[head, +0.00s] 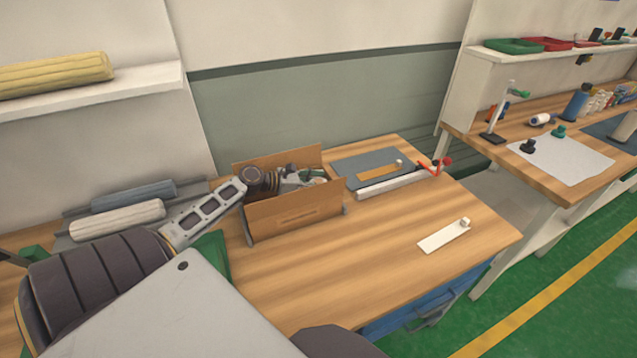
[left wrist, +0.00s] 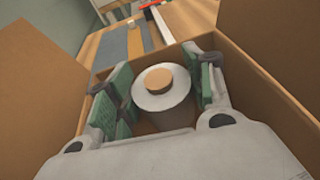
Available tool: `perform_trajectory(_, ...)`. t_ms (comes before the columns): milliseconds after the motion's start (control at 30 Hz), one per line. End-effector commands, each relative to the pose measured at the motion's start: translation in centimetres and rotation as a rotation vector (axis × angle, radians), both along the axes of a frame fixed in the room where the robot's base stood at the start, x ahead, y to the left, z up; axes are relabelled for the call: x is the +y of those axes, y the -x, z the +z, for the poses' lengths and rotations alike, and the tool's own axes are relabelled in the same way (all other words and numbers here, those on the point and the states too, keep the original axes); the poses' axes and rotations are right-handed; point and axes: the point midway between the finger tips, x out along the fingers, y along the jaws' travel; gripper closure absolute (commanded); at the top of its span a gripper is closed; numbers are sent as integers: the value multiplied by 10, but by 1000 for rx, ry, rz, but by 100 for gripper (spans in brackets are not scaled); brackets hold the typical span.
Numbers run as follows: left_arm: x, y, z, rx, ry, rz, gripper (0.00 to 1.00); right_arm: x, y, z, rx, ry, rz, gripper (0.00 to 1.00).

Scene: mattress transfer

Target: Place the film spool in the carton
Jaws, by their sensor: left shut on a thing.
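The open brown carton (head: 293,213) stands on the wooden table with its flaps raised. My left gripper (head: 312,177) reaches into it from the left, over the rim. In the left wrist view the film spool (left wrist: 163,100) is a pale grey cylinder with an orange-brown disc on top. It sits between the green-padded fingers of my left gripper (left wrist: 160,92), which is shut on it, inside the carton walls (left wrist: 262,75). The spool's lower end is hidden, so I cannot tell whether it touches the carton floor. My right gripper is not in view.
A grey mat (head: 372,163) and a white bar (head: 397,184) lie behind and right of the carton. A white strip (head: 443,236) lies near the right front edge. Rolls (head: 118,220) lie at the left. The table's front middle is clear.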

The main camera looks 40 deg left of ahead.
Motion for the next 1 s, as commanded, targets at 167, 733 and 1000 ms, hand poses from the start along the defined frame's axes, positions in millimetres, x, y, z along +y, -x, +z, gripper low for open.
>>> perform_trajectory(167,0,0,-2,-1,0,0,78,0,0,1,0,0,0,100)
perform_trajectory(733,0,0,-7,0,0,-1,27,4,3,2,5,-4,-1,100)
perform_trajectory(1000,0,0,-7,0,0,0,27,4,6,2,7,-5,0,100)
